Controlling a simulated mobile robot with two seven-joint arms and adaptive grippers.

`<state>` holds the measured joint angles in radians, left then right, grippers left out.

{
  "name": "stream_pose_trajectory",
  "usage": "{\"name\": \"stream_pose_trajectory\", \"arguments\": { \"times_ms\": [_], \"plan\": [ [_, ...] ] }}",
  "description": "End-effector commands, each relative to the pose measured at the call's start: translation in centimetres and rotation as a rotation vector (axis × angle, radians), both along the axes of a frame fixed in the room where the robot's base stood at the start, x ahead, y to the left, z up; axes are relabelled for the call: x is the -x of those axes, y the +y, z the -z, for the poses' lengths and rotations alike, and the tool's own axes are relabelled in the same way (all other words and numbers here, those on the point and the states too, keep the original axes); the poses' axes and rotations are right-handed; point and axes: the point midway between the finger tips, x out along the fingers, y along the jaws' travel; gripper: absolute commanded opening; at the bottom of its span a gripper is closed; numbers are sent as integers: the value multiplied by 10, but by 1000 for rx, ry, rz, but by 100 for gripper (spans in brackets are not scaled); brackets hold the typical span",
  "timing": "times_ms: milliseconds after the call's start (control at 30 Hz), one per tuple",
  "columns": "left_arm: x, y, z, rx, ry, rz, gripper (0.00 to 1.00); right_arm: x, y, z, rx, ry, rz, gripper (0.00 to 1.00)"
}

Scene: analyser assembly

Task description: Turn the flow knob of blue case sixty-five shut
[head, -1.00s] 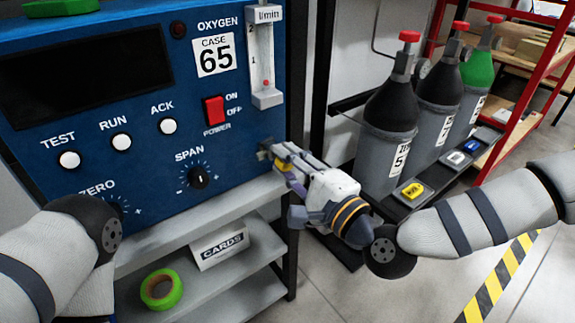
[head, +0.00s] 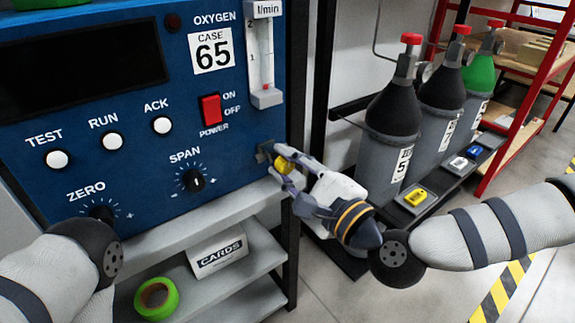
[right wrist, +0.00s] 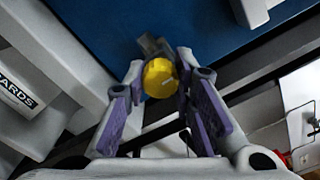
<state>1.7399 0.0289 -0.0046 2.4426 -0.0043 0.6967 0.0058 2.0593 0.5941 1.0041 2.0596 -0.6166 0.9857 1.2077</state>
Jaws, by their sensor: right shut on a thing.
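The blue case (head: 150,200) with the label "CASE 65" (head: 211,50) stands on a grey shelf unit at the left in the head view. Its yellow flow knob (head: 281,166) sticks out from a grey fitting at the lower right of the front; it also shows in the right wrist view (right wrist: 158,78). My right gripper (head: 285,158) is shut on the knob, one finger on either side, and partly hides it. The flow tube (head: 262,60) marked l/min is above, with a small red float low in it. My left gripper is out of view; only its arm shows.
The red power switch (head: 210,108) and the SPAN dial (head: 193,181) are left of the knob. Gas cylinders (head: 390,130) stand to the right, past a black frame post. A green tape roll (head: 157,298) and a cards box (head: 219,252) lie on the shelves below.

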Motion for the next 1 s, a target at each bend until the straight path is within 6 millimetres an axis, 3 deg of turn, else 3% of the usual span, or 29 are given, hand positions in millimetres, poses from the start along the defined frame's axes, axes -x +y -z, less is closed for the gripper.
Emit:
{"name": "stream_pose_trajectory", "arguments": {
  "times_ms": [167,200,300,633,1000],
  "plan": [
    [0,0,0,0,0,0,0,1,1,0,-1,1,-3,0],
    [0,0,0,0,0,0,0,1,1,0,0,0,-3,28],
    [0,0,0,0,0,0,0,1,1,0,0,0,-1,44],
    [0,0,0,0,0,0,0,5,-4,0,0,1,-1,44],
    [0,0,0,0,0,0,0,79,-58,0,-1,2,2,44]
  ]
}}
